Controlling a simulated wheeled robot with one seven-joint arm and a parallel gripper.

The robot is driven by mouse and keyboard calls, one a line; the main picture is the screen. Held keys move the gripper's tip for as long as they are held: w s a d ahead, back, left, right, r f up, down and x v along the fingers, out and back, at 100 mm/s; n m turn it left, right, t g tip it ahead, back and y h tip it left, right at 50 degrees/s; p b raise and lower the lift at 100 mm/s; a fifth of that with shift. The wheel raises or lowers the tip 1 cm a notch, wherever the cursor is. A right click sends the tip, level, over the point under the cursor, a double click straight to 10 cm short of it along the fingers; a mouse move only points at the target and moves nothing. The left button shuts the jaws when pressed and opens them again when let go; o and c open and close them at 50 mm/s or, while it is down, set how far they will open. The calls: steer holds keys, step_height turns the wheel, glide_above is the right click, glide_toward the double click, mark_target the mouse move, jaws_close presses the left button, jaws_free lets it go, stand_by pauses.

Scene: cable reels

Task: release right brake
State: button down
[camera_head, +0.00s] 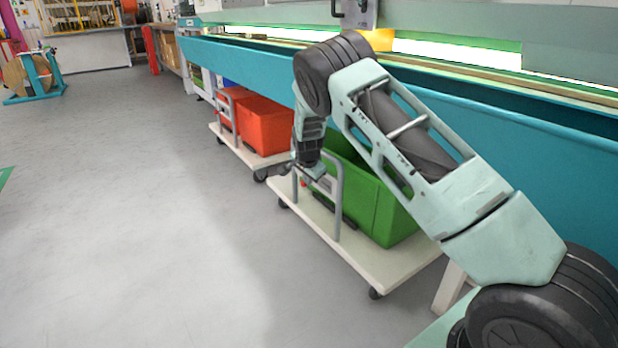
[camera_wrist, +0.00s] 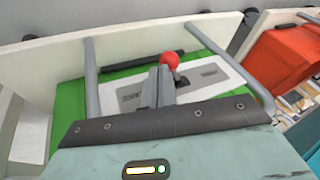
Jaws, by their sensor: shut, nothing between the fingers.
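A small red ball-shaped knob (camera_wrist: 170,61) shows in the wrist view, just beyond my fingertips. A dark piece (camera_wrist: 205,76) lies right of it on a pale panel (camera_wrist: 200,92); I cannot tell whether they join. A small red spot also shows by my gripper in the head view. My gripper (camera_wrist: 158,82) is shut and empty, its fingertips close to the knob; I cannot tell if they touch it. In the head view my gripper (camera_head: 312,173) hangs by the grey handle of the cream cart (camera_head: 365,270). I cannot tell which part is the right brake.
A green bin (camera_head: 385,215) stands on the cart between grey tube handles (camera_head: 338,205). An orange-red bin (camera_head: 265,127) is on a second cart behind. A long teal bench (camera_head: 500,120) runs above the carts. The grey floor (camera_head: 130,230) at left is open.

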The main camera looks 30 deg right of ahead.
steer(key=shift+w+a+m+p, duration=0.15)
steer(key=shift+m+p, duration=0.25)
steer(key=shift+p, duration=0.1)
steer(key=w+m+p, duration=0.1)
steer(key=w+a+m+g+h+p, duration=0.1)
steer(key=m+p, duration=0.1)
steer(key=shift+a+h, duration=0.15)
steer(key=shift+h, duration=0.15)
steer(key=m, duration=0.1)
steer(key=w+m+g, duration=0.1)
steer(key=shift+w+a+m+b, duration=0.1)
steer(key=shift+a+m+b, duration=0.1)
steer(key=shift+m+b, duration=0.1)
steer(key=shift+d, duration=0.15)
steer(key=shift+s+d+p, duration=0.45)
steer(key=shift+s+d, duration=0.05)
steer(key=shift+s, duration=0.05)
